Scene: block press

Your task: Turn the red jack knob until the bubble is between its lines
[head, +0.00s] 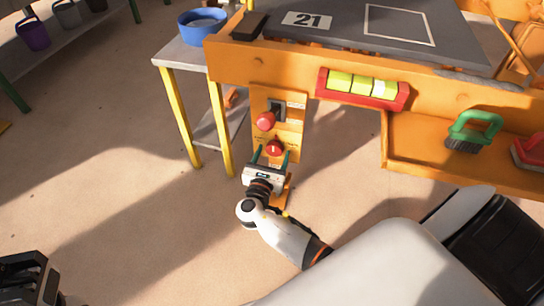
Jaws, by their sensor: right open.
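A red knob with a pale mark (275,147) sits low on the yellow-orange panel on the front of the orange press. I take it for the jack knob. My right gripper (270,158) is open just in front of it, with its two dark green fingers to either side of the knob's lower part. I cannot tell whether they touch it. The spirit level (361,88) is a red holder with a yellow-green vial on the press front. Pale bands cross the vial, but the bubble and its lines are too small to tell apart.
A second red knob (265,121) sticks out above, beside a grey switch. An orange tray (425,168) holds a green-handled brush (472,131).

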